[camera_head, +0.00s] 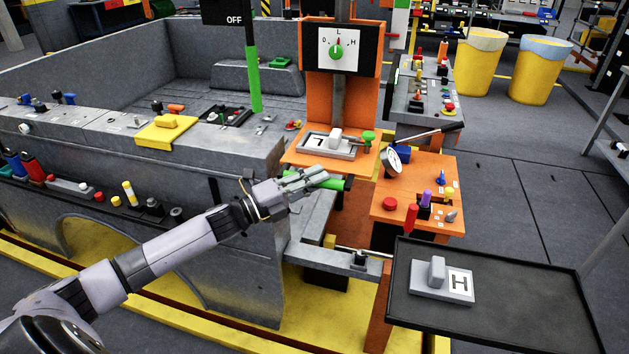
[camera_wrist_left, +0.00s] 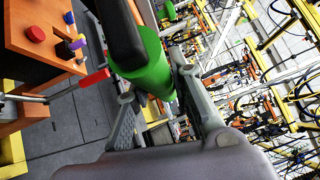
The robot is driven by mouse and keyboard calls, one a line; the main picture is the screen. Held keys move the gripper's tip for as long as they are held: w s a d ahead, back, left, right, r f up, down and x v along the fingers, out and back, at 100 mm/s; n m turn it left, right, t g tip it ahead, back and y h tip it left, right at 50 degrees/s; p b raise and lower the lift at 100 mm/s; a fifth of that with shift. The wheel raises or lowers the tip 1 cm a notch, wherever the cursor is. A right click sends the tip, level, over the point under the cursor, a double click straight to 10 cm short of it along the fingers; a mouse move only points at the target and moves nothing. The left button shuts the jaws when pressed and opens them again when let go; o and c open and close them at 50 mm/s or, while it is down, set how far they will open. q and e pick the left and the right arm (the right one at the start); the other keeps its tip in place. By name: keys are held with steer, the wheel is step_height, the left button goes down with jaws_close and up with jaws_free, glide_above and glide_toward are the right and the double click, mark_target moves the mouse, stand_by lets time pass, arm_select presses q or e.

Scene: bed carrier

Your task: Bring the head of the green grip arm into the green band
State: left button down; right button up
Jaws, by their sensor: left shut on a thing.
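The green grip (camera_head: 330,182), with a black end, sticks out of my left gripper (camera_head: 310,180) in front of the orange stand. My left gripper is shut on it. In the left wrist view the green grip (camera_wrist_left: 152,68) lies between the fingers (camera_wrist_left: 160,98). The head of the grip arm cannot be made out. A vertical bar (camera_head: 254,80), green below and black above, hangs under the OFF sign. A strip (camera_head: 400,18) with green, white and red parts stands right of the mast. I cannot tell which green is the band. My right gripper is out of view.
A tray plate marked L (camera_head: 325,150) is on the orange shelf. A round gauge (camera_head: 391,161) and controls stand to the right. A black tray (camera_head: 545,300) holds a block marked H. The grey carrier wall lies left.

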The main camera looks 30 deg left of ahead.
arm_select(q)
step_height(320, 180, up, 11)
steer(key=p, duration=0.6)
steer(key=shift+r, duration=0.1)
steer(key=c, duration=1.4)
jaws_free()
steer(key=v, duration=1.2)
